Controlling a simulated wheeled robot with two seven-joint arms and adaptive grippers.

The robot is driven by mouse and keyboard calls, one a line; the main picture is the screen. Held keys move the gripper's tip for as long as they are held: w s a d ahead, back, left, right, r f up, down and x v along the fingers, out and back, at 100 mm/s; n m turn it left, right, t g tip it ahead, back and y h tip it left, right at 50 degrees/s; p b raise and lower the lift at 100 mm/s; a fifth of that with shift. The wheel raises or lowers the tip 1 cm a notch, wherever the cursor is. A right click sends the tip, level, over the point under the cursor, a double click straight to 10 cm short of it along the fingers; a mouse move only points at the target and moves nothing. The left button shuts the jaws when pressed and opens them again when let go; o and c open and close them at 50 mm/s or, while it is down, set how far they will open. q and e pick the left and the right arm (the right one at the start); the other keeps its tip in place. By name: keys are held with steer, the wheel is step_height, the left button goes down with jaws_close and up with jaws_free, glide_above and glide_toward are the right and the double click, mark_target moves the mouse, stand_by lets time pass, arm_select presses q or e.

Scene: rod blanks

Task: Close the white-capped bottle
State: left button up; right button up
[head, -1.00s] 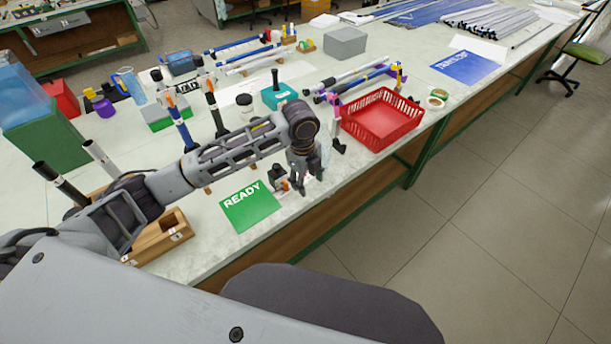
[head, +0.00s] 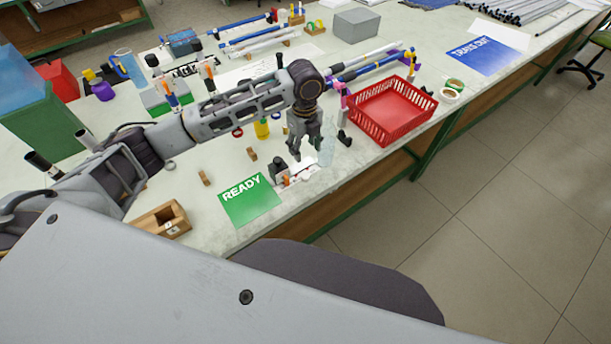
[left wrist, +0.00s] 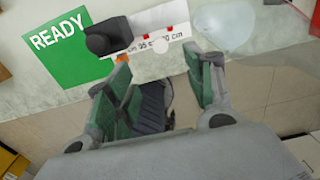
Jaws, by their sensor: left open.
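My left gripper (head: 308,152) points down, open and empty, above the bench near the front edge. Its two spread fingers also show in the left wrist view (left wrist: 163,80). A pale see-through object (head: 327,150), perhaps the bottle, stands just right of the fingers in the head view. In the left wrist view a see-through shape (left wrist: 228,24) lies beyond the right finger. I cannot tell for sure which thing is the white-capped bottle. My right gripper is not in view.
A green READY card (head: 249,201) and a black block (head: 279,170) lie near the front edge. A red basket (head: 392,108) stands to the right.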

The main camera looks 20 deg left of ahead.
arm_select(q)
glide_above(305, 175)
steer(key=shift+f, duration=4.25)
steer(key=shift+f, duration=0.1)
steer(key=shift+f+p, duration=0.5)
steer(key=shift+f, duration=2)
steer(key=shift+c, duration=0.2)
steer(key=c, duration=0.7)
